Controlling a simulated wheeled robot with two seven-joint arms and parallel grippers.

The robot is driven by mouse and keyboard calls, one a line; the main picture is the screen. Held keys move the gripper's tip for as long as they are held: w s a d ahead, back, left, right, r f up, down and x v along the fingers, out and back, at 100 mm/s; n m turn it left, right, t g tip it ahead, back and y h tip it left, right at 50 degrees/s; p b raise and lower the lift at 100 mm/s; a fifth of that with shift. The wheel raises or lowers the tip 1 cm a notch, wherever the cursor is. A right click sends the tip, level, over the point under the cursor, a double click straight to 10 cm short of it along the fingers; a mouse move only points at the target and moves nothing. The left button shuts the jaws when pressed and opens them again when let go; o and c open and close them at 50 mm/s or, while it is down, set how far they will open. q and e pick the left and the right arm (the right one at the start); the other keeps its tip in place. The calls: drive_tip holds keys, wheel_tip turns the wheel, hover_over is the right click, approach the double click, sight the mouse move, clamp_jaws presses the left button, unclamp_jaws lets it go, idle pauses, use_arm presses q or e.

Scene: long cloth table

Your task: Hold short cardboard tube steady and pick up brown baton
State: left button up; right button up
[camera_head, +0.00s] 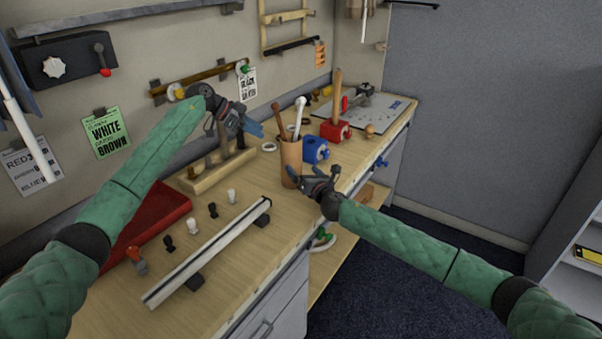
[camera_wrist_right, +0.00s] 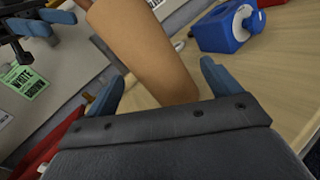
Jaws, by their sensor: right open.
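The short cardboard tube (camera_head: 291,162) stands upright on the table as a tan cup. The brown baton (camera_head: 277,117) sticks out of its top and leans left, beside a white baton (camera_head: 299,117). My right gripper (camera_head: 307,180) is low at the tube's near side. In the right wrist view the tube (camera_wrist_right: 142,48) rises between the open blue fingers (camera_wrist_right: 162,85), with gaps on both sides. My left gripper (camera_head: 254,125) is up left of the batons, apart from them, empty. Its fingers (camera_wrist_right: 50,22) look spread in the right wrist view.
A blue block (camera_head: 315,150) and a red block (camera_head: 336,131) with a tall wooden stick stand right of the tube. A wooden rack (camera_head: 215,172), a red tray (camera_head: 150,222), several small pegs and a long pale rail (camera_head: 212,250) lie left. The table's front edge is close.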

sight(289, 161)
drive_tip(key=n, duration=0.3)
drive_tip(key=w+a+n+g+y, duration=0.1)
drive_tip(key=n, duration=0.1)
drive_tip(key=shift+f, duration=0.4)
drive_tip(key=shift+y, duration=0.3)
drive_tip(key=shift+x, duration=3.8)
drive_tip(key=shift+a+f, duration=0.1)
drive_tip(key=c, duration=1.1)
